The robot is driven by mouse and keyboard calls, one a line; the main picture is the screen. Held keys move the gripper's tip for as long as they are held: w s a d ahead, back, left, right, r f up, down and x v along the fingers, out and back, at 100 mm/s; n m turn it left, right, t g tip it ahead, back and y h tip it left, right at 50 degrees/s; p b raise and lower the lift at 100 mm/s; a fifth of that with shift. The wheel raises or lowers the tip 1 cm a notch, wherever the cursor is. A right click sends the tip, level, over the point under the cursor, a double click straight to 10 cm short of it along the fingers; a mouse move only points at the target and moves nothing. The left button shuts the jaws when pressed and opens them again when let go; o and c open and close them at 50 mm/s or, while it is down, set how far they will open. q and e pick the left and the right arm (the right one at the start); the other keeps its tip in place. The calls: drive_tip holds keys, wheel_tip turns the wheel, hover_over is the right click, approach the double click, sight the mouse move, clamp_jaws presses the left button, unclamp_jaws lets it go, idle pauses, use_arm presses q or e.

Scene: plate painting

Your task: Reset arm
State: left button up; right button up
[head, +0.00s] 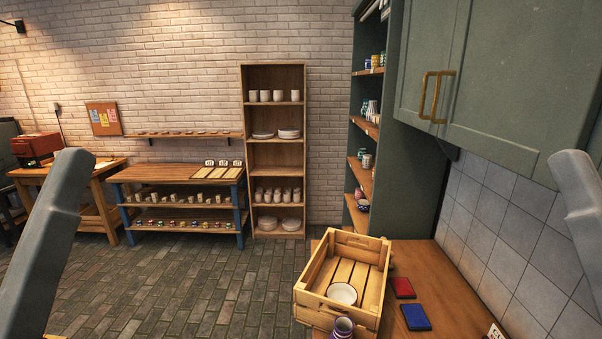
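My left arm (48,235) shows as a grey link at the left edge of the head view. My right arm (580,200) shows as a grey link at the right edge. Both arms are apart from every object in view. Neither gripper is in the picture, so their fingers and anything in them are hidden. The wooden crate (309,290) stands on the wooden counter (445,290) at the lower right, with a white bowl or plate (342,293) inside it.
A purple cup (344,327) is at the crate's near side. A red pad (403,287) and a blue pad (415,317) lie right of the crate. A green cabinet (500,75) overhangs the counter. A shelf (275,145) stands at the back wall. The floor (190,290) is clear.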

use_arm(q)
wheel_tip(320, 180, up, 25)
drive_tip(key=w+p, duration=0.1)
drive_tip(key=p, duration=2.2)
drive_tip(key=shift+d, duration=0.2)
use_arm(e)
wheel_tip(320, 180, up, 25)
drive_tip(key=w, duration=0.1)
drive_tip(key=shift+d, duration=0.2)
